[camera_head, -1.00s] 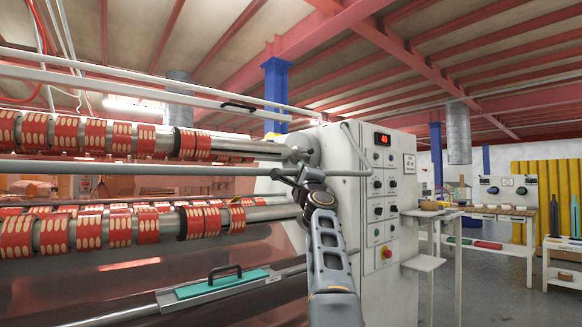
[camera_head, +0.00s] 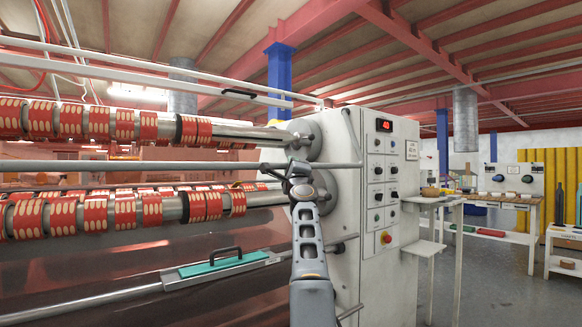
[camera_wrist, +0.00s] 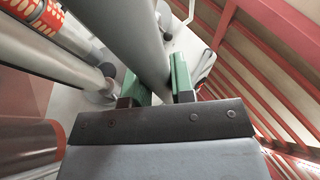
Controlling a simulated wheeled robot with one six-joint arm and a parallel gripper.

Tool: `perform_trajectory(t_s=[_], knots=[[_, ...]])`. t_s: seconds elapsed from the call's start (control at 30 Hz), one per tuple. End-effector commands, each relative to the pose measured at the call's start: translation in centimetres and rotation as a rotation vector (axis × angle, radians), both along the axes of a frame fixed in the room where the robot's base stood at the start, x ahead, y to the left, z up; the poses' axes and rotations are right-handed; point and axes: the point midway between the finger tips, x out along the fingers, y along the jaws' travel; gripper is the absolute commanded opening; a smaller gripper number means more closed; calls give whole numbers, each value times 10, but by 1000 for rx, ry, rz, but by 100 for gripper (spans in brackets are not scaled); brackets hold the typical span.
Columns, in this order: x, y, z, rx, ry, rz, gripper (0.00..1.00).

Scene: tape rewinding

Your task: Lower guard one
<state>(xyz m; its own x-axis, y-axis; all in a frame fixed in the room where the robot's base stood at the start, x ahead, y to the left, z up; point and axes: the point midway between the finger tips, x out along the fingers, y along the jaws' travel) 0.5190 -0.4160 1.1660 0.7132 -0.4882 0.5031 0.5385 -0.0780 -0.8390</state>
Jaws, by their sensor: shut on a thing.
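Guard one seems to be the long grey bar (camera_head: 140,165) that runs across the front of the machine, between the upper and lower roll rows. A bent arm at its right end rises toward the machine cabinet. My gripper (camera_head: 297,168) is shut around this bar near its right end. In the wrist view, the green-padded fingers (camera_wrist: 160,85) sit on either side of the thick grey bar (camera_wrist: 138,45). The bar's far left end is out of view.
The upper rolls (camera_head: 149,127) and lower rolls (camera_head: 125,210) carry red bands behind the bar. A teal plate with a black handle (camera_head: 212,265) lies below. The control cabinet (camera_head: 400,200) stands close at right. A white rail (camera_head: 170,82) runs above.

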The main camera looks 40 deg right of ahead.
Motion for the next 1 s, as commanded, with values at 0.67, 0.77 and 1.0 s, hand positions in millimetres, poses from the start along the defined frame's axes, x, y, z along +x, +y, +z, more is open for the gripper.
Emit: perform_trajectory(t_s=[0.67,0.77,1.0], knots=[[1,0,-1,1,3,1,48],[1,1,-2,1,2,0,48],[-2,13,-16,0,2,7,48]])
